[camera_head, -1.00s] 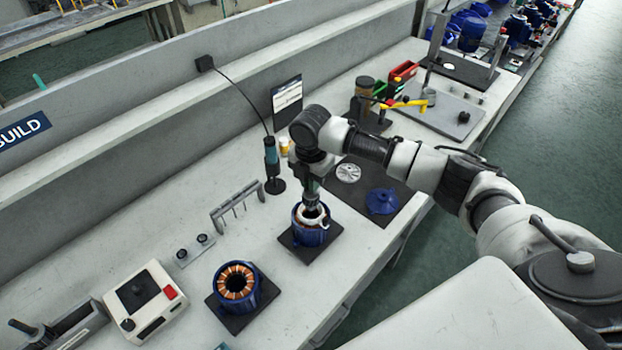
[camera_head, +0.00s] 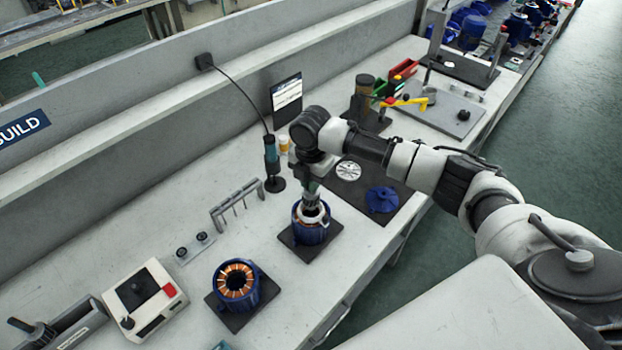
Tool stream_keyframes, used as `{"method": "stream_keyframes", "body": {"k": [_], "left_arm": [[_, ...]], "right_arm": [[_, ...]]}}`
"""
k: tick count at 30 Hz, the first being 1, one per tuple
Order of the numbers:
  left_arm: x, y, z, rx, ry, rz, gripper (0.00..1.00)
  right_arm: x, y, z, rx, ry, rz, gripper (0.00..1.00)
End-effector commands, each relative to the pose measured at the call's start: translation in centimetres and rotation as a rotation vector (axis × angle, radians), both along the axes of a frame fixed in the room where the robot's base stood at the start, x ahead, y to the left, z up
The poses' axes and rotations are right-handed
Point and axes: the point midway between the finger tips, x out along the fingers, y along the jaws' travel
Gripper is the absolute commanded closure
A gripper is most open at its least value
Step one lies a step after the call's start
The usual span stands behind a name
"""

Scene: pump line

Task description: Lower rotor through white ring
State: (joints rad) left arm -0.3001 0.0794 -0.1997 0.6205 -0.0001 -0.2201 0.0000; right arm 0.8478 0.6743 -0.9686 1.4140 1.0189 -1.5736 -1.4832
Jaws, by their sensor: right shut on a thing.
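A blue motor housing (camera_head: 310,233) stands upright on a dark square mat on the bench. A white ring (camera_head: 322,214) sits at its top opening. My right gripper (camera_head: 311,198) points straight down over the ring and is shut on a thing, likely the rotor. The held thing is mostly hidden by the gripper and ring, so I cannot tell how deep it sits. My left gripper is not in view.
A second blue housing with copper windings (camera_head: 237,284) stands on a mat to the left. A tool rack (camera_head: 237,207) and a corded screwdriver (camera_head: 271,160) stand behind. A blue end cover (camera_head: 383,200) and a silver disc (camera_head: 348,170) lie on a dark mat at right.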

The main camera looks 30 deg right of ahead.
Motion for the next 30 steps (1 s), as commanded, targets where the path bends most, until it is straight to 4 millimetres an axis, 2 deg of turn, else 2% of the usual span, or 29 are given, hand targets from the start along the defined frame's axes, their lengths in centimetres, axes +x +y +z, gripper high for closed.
{"method": "stream_keyframes", "body": {"k": [30], "left_arm": [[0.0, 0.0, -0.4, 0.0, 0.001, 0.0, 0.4]], "right_arm": [[0.1, 0.0, -1.0, 0.001, -0.003, 0.0, 1.0]]}}
